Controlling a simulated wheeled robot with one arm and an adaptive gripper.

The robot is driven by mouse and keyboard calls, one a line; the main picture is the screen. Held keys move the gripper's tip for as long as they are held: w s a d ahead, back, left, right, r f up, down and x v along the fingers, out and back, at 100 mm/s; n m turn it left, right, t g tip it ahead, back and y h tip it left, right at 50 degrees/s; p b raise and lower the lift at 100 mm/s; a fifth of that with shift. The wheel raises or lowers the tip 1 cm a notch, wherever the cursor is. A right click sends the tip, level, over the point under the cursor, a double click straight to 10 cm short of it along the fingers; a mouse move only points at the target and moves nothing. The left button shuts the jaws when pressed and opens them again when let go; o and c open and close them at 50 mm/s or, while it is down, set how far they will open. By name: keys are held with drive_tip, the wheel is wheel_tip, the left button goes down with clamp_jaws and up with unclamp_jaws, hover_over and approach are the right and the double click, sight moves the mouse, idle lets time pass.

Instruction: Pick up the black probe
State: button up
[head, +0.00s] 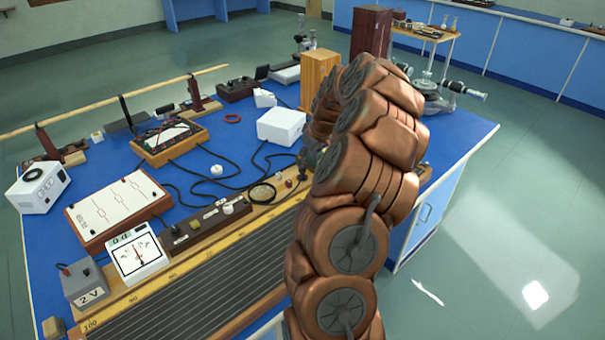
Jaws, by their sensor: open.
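I cannot pick out the black probe with certainty. A thin black upright piece (126,112) stands at the back left by the wooden rail, and black leads (232,184) curl across the blue bench (110,165); either could belong to it. My copper-coloured arm rises on the right of the view and bends down behind itself. My gripper (311,156) shows only as a small dark part at the arm's far end, low over the bench by the white box. The arm covers most of it. I see nothing held in it.
A white box (281,126) and a wooden block (319,76) stand near the gripper. A meter (170,139), a chart panel (117,207), a dial meter (136,254) and a grey 2 V box (84,284) crowd the left. A ribbed board (205,275) lies along the front. Floor is clear at right.

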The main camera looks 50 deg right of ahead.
sight(302, 172)
drive_tip(key=p+x, duration=0.1)
drive_tip(key=a+p+x, duration=0.1)
drive_tip(key=x, duration=0.1)
drive_tip(key=shift+f, duration=0.3)
drive_tip(key=shift+w+d+f, duration=0.1)
drive_tip(key=shift+w+f, duration=0.15)
drive_tip(key=shift+f, duration=0.35)
drive_tip(key=shift+c, duration=0.4)
clamp_jaws()
